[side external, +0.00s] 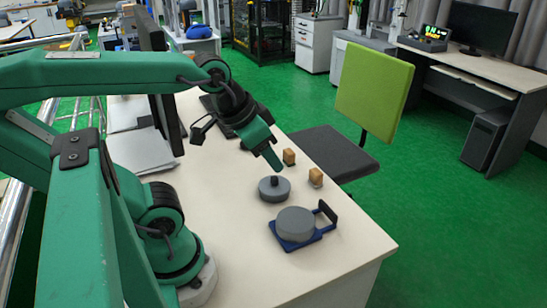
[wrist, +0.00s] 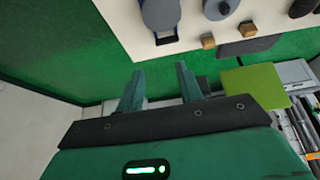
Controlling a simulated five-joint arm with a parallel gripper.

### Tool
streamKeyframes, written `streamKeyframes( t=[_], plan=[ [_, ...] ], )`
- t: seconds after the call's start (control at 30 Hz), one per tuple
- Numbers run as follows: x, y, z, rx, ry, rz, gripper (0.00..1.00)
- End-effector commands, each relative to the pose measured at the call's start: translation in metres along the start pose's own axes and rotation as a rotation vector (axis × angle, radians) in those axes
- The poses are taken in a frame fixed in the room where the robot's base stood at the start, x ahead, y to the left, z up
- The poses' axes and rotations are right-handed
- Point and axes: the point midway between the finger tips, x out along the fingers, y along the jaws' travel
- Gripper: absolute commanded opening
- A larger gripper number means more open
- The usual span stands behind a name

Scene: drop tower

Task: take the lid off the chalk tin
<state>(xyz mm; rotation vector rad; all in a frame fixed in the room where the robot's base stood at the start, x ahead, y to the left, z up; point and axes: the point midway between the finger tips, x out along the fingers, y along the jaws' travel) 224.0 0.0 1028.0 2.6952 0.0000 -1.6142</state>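A low round grey piece with a black knob on top (side external: 274,188) sits on the table. It looks like the chalk tin with its lid, but I cannot tell whether a tin is under the lid. It also shows at the top of the wrist view (wrist: 218,9). A plain grey round piece (side external: 295,222) without a knob rests on a blue tray with a dark upright handle (side external: 327,212), nearer the table's front. My gripper (side external: 272,160) is above and behind the knob, apart from it. In the wrist view its fingers (wrist: 160,69) stand apart with nothing between them.
Two small wooden blocks (side external: 289,157) (side external: 315,177) stand near the table's right edge, close to the knobbed piece. A green-backed chair (side external: 372,90) is beside that edge. The white table (side external: 240,265) is clear at the front left. A monitor stands at the table's back left.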

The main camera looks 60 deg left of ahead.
Motion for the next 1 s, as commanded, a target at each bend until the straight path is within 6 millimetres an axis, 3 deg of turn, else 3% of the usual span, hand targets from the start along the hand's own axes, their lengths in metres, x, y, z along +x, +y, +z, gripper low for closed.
streamKeyframes(
  t=[0.1,0.57,1.0],
  plan=[
    [0.000,0.000,0.000,0.000,0.000,0.000,0.44],
    [0.004,-0.004,-0.004,0.000,-0.019,-0.009,0.44],
    [0.040,-0.047,-0.033,0.008,-0.174,-0.053,0.44]
  ],
)
